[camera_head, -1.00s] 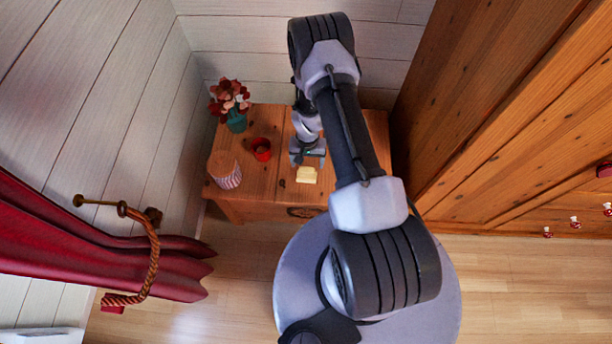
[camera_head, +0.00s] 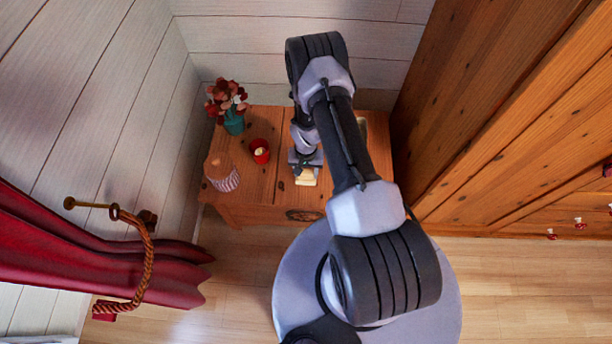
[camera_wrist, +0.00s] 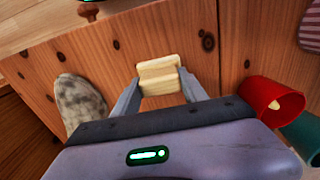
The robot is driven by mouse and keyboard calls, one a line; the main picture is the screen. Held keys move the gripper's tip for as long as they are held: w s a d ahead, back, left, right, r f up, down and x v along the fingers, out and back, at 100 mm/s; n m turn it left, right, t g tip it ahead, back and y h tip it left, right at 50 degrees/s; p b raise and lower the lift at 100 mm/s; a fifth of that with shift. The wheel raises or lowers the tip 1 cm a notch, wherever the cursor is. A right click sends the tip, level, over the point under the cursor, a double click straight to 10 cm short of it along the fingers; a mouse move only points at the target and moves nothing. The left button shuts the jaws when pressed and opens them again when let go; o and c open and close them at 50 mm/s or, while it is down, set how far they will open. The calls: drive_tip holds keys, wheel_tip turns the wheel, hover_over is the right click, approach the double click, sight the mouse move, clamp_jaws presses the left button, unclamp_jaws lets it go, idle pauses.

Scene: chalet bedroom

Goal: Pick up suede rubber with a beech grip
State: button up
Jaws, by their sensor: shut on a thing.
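The suede rubber with a beech grip (camera_head: 306,179) shows as a small pale wooden block near the front of the wooden table (camera_head: 262,184). In the wrist view the block (camera_wrist: 158,72) has a stepped, ridged shape, and no suede face can be made out. My gripper (camera_wrist: 160,87) has one finger on each side of the block and is shut on it. In the head view my gripper (camera_head: 306,164) covers the block's rear part. I cannot tell whether the block still touches the tabletop.
A red cup (camera_head: 260,151) with something pale inside stands left of my gripper. Behind it is a teal vase (camera_head: 234,123) with flowers. A striped-based object (camera_head: 222,178) stands at the table's left. A mottled grey oval thing (camera_wrist: 78,102) lies left of the block in the wrist view.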

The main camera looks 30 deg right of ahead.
sight(308, 173)
drive_tip(key=shift+r, duration=0.4)
drive_tip(key=r+p, duration=0.2)
drive_tip(key=r, duration=0.1)
drive_tip(key=shift+s+r, duration=0.1)
drive_tip(key=shift+s, duration=0.3)
drive_tip(key=s+d+r+p, duration=0.1)
drive_tip(key=s+p, duration=0.3)
drive_tip(key=s, duration=1.1)
drive_tip(key=shift+d+p, duration=0.3)
drive_tip(key=shift+d, duration=0.1)
